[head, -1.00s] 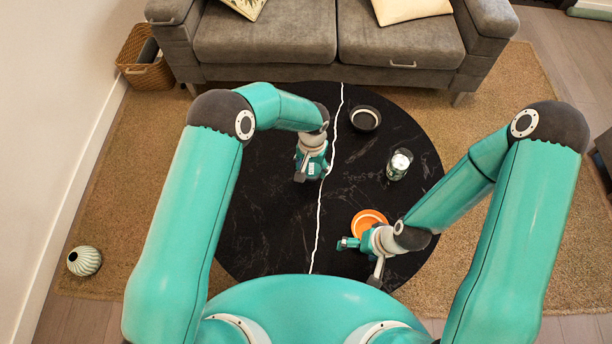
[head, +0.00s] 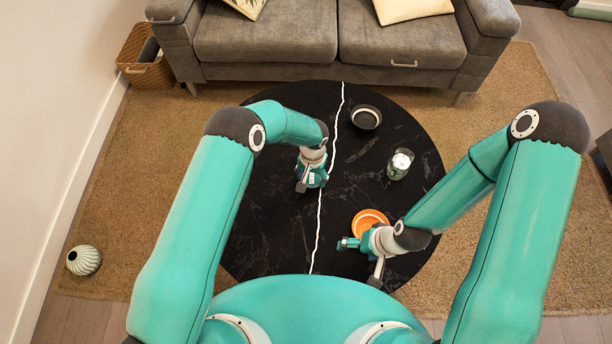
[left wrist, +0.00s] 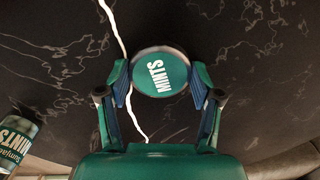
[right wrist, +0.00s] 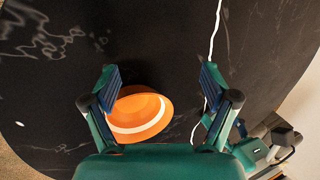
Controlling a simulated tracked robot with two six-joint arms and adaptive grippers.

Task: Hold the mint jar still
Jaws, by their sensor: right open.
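A clear jar with a green mints label (head: 399,165) stands on the right of the round black table in the head view. The left wrist view shows it at the left edge, with MINTS on its side (left wrist: 16,138). My left gripper (head: 309,186) is left of the jar, apart from it. Its fingers (left wrist: 160,88) are shut on a round teal lid marked MINTS (left wrist: 160,76). The lid is not clear in the head view. My right gripper (head: 361,258) is open and empty nearer me, beside the orange bowl; its fingers (right wrist: 160,88) show spread.
An orange bowl with a white ring (head: 371,221) sits near my right gripper. A small black bowl (head: 365,118) is at the table's back. A white cord-like line (head: 326,165) crosses the black table (head: 265,225). A grey sofa (head: 300,50) stands behind.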

